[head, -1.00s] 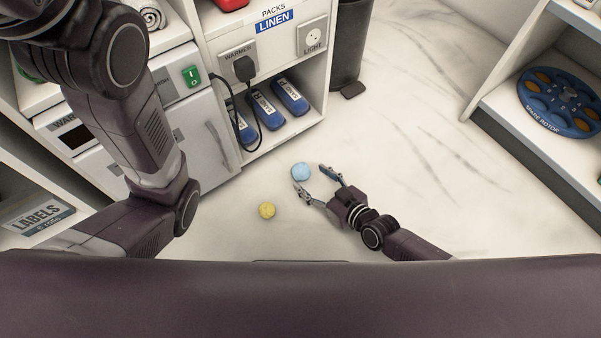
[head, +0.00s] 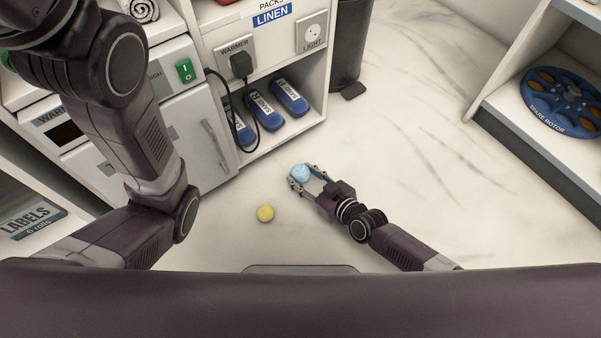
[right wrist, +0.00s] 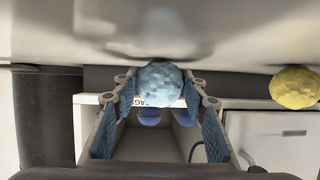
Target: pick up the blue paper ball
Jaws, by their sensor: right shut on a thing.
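The blue paper ball (head: 300,171) is a small crumpled light-blue sphere at the centre of the head view, over the pale floor. My right gripper (head: 305,177) is shut on it, with one fingertip on each side. In the right wrist view the ball (right wrist: 160,83) sits between the two fingertips (right wrist: 161,92), its near face unhidden. I cannot tell whether it still touches the floor. My left arm comes in at the left of the head view; its gripper is out of view.
A yellow ball (head: 265,213) lies on the floor left of my right gripper. A white cabinet (head: 283,142) with blue packs on its bottom shelf stands behind. A dark bin (head: 347,45) is at the back. A shelf with a blue rotor (head: 562,101) stands right. Floor between is clear.

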